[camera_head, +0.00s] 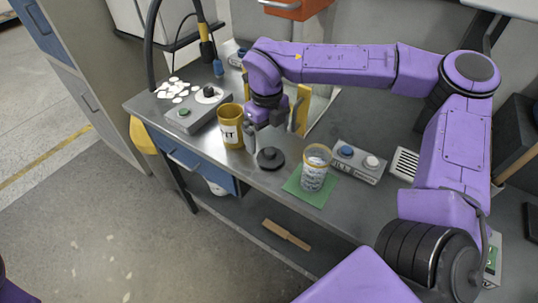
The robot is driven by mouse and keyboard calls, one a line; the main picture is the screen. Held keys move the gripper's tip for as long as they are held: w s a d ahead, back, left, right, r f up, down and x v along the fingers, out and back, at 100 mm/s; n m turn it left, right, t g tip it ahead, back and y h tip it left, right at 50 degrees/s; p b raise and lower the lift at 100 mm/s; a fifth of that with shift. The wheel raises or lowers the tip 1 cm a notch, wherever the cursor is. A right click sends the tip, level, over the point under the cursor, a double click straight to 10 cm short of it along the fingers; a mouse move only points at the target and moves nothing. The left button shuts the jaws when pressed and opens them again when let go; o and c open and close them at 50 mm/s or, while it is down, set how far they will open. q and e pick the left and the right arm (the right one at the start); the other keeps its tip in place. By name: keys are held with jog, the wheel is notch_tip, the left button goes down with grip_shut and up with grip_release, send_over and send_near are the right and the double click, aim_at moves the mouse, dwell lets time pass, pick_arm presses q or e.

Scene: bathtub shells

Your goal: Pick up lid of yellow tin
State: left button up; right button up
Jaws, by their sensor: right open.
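The yellow tin (231,131) stands upright on the metal workbench, with a white label on its front. A black round lid-like disc with a knob (270,158) lies on the bench to the right of the tin and nearer the front edge; I cannot tell whether it is the tin's lid. My right gripper (257,143) points down just right of the tin, behind and above the black disc. It is open and appears empty; its fingers are small and partly hidden by its wrist. My left gripper is not in view.
A glass jar (314,172) stands on a green mat (296,190). A button box (357,163) is behind it to the right. Another control box (196,115) and several white shells (175,88) are at the left. A wooden piece (286,234) lies on the lower shelf.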

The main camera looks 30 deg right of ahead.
aim_at(270, 150)
jog(key=f, duration=0.2)
jog(key=s+f+p, duration=0.1)
jog(key=f, duration=0.2)
jog(key=shift+d, duration=0.2)
jog(key=shift+f, duration=0.5)
jog(key=c, duration=0.9)
jog(key=shift+r, duration=0.1)
jog(key=shift+c, duration=0.2)
